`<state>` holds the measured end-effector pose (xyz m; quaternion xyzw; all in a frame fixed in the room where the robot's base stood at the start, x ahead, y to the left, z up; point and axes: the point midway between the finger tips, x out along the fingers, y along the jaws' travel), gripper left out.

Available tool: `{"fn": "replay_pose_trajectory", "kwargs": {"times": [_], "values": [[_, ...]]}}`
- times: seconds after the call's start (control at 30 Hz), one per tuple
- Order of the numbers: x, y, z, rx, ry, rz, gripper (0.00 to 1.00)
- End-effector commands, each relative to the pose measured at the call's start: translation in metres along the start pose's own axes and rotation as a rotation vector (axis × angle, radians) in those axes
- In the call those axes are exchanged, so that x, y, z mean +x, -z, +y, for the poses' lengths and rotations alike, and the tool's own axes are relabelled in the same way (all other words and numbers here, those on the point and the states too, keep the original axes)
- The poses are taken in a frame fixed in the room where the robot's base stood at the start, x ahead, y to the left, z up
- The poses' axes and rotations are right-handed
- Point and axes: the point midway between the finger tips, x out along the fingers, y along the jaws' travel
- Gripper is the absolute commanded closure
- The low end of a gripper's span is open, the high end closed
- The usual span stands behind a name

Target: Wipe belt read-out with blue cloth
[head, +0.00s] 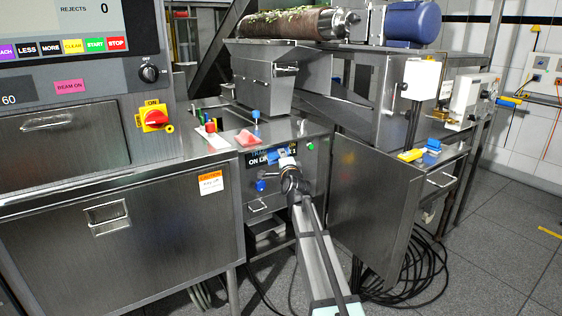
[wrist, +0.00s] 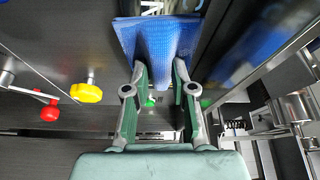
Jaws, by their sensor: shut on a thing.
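The belt read-out (head: 257,161) is a dark display with white letters on the front of the steel cabinet in the head view. My gripper (head: 286,163) is in front of it and hides part of its text. The blue cloth (head: 275,154) shows as a small patch at the read-out. In the wrist view my gripper (wrist: 160,75) is shut on the blue cloth (wrist: 155,42), which spreads beyond the fingertips. The cloth covers much of the dark read-out (wrist: 152,8), with a white letter above it. I cannot tell whether the cloth touches the display.
A steel cabinet door (head: 365,205) stands close on the right.

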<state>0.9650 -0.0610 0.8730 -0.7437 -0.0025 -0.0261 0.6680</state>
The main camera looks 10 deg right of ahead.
Motion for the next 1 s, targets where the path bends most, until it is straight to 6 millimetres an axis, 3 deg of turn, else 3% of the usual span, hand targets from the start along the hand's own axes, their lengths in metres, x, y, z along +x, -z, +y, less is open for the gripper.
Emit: {"fn": "replay_pose_trajectory", "kwargs": {"times": [1.0], "values": [[0.018,0.043,0.007,0.000,0.001,0.002,1.00]]}}
